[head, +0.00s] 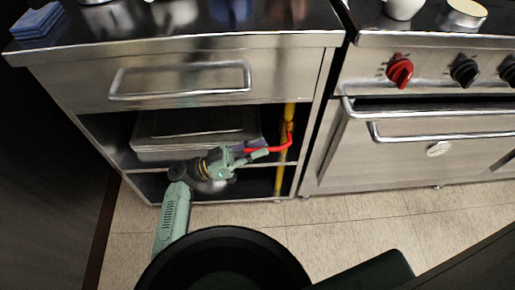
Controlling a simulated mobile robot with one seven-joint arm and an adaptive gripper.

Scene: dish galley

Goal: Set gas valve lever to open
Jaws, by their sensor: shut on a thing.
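The gas valve lever (281,146) is red and bent, on a vertical yellow gas pipe (281,175) at the right side of the open cabinet under the counter. It reaches left from the pipe, roughly across it, with its other end rising along the pipe. My gripper (257,153) is inside the cabinet opening, left of the pipe. It is shut on the left end of the lever. The exact finger contact is small and partly hidden.
A grey lidded container (190,126) sits on the cabinet shelf behind my arm. A drawer with a bar handle (180,95) is above. A stove with a red knob (400,70) stands right. Blue cloths (38,22) lie on the counter. The tiled floor (350,225) in front shows free room.

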